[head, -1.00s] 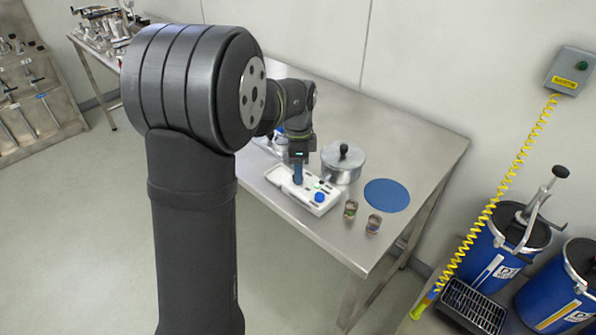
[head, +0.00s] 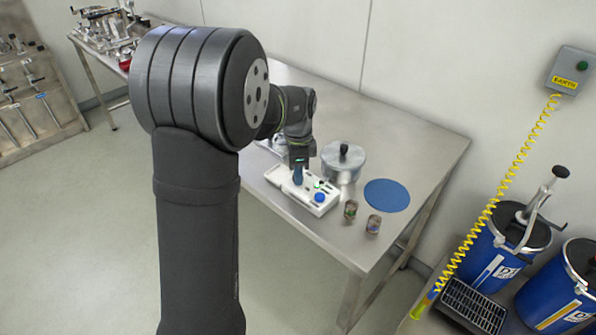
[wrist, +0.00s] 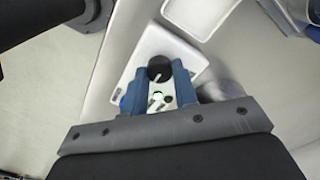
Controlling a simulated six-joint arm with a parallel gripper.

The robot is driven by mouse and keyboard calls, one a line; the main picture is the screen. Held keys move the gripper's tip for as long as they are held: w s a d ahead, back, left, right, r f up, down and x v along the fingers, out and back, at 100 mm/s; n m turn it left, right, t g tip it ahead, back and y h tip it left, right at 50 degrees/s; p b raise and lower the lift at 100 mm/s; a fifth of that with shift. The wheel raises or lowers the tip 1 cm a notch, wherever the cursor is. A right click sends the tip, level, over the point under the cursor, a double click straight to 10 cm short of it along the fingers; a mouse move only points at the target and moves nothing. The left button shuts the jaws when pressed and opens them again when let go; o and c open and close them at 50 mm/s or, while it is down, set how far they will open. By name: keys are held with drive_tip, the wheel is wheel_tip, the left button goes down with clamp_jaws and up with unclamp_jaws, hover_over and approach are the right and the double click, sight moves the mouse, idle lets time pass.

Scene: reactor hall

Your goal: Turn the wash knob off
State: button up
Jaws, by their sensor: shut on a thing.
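A white control panel (head: 275,176) lies on the steel table; it also shows in the wrist view (wrist: 152,42). In the wrist view a black knob (wrist: 159,68) with a white pointer line sits between my blue fingertips. My gripper (head: 298,180) is low over the panel and shut on this knob; its fingers (wrist: 158,80) hold it from both sides. A second, blue knob (head: 320,197) is at the panel's right end. A green light (wrist: 157,95) glows on the panel near the fingers. The labels are too small to read, and my fingers hide the gripped knob in the head view.
A lidded metal pot (head: 343,163) stands close behind the panel. Two small jars (head: 350,210) (head: 373,224) and a blue round mat (head: 387,195) are to the right. The back of the table (head: 400,130) is clear.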

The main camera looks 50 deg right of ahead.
drive_tip(key=n, duration=0.8)
drive_tip(key=shift+n, duration=0.3)
drive_tip(key=n, duration=0.4)
drive_tip(key=shift+n, duration=0.3)
drive_tip(key=shift+w+n, duration=0.1)
drive_tip(key=shift+n, duration=2.1)
drive_tip(key=o, duration=1)
wheel_tip(320, 180, up, 17)
drive_tip(key=shift+r, duration=0.2)
